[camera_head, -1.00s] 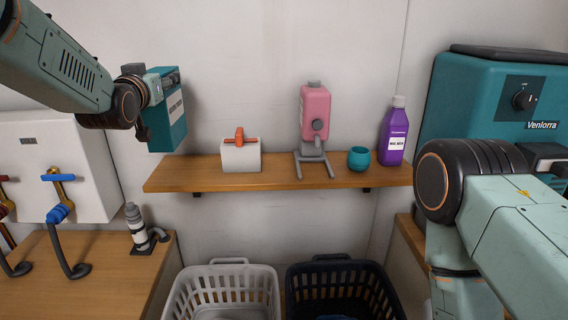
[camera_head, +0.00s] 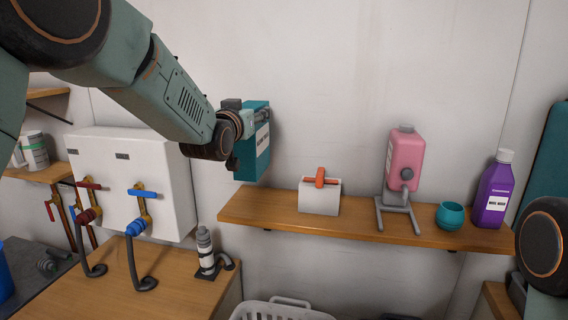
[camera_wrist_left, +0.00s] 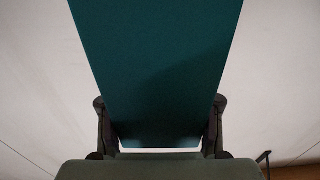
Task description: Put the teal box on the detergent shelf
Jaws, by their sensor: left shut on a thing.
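The teal box (camera_head: 252,152) is upright with a white label, above the left end of the wooden detergent shelf (camera_head: 345,225). I cannot tell whether its bottom touches the shelf; it appears slightly above. My left gripper (camera_head: 236,160) is shut on the teal box; its fingers are mostly hidden in the head view. In the left wrist view the teal box (camera_wrist_left: 155,70) fills the middle, between the two fingers of the left gripper (camera_wrist_left: 160,135). Part of my right arm shows at the right edge of the head view, but its gripper is out of view.
On the shelf stand a white box with an orange handle (camera_head: 320,195), a pink bottle on a grey stand (camera_head: 404,160), a teal cup (camera_head: 450,215) and a purple bottle (camera_head: 494,190). Left are a white tub box (camera_head: 135,170) with taps and a grey-white cylinder (camera_head: 205,250). A white basket (camera_head: 280,309) is below.

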